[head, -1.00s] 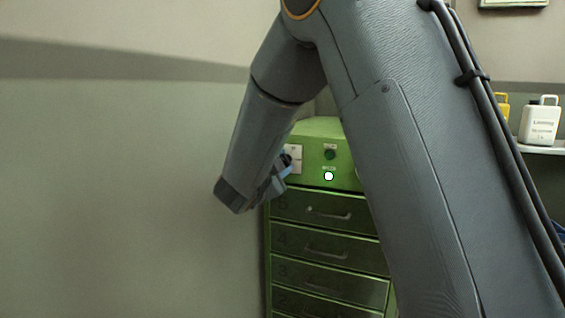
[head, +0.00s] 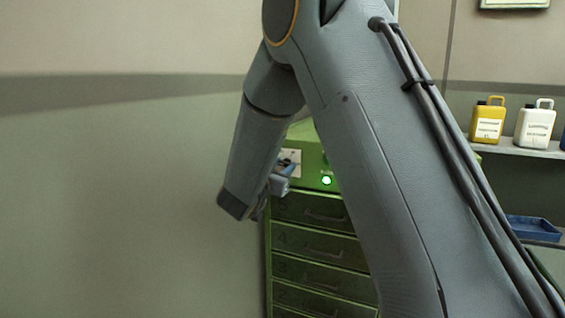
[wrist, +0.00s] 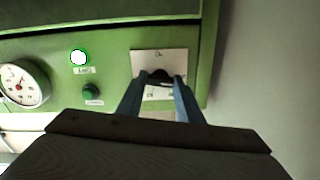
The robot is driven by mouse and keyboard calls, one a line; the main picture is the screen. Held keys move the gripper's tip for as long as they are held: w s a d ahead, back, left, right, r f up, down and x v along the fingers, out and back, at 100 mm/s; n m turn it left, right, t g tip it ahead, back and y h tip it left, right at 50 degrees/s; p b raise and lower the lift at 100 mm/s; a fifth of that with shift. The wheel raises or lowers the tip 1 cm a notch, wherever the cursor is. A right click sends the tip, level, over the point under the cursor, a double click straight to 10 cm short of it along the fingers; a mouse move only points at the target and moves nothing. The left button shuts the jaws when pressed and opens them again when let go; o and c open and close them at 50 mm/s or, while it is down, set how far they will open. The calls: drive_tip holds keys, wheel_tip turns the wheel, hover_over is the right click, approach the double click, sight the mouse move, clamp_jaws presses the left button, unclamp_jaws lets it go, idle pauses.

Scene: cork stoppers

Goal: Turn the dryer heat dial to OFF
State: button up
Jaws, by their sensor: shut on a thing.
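The heat dial is a small black knob (wrist: 160,76) on a white label plate (wrist: 148,60) at one end of the green dryer's panel. In the head view my gripper (head: 284,178) is at the panel's left end. The fingers hide part of the knob and plate. The plate's marks are too small to read, so I cannot tell the setting.
A lit lamp (wrist: 78,57), a green button (wrist: 90,92) and a round gauge (wrist: 20,84) sit on the same panel. Green drawers (head: 315,240) are below it. Yellow (head: 488,121) and white (head: 535,124) jugs stand on a shelf at right. Plain wall fills the left.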

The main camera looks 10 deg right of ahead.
drive_tip(key=shift+n+p, duration=0.55)
drive_tip(key=shift+n, duration=0.55)
drive_tip(key=o, duration=1.1)
drive_tip(key=shift+b+v, duration=1.35)
drive_tip(key=shift+v, duration=2.55)
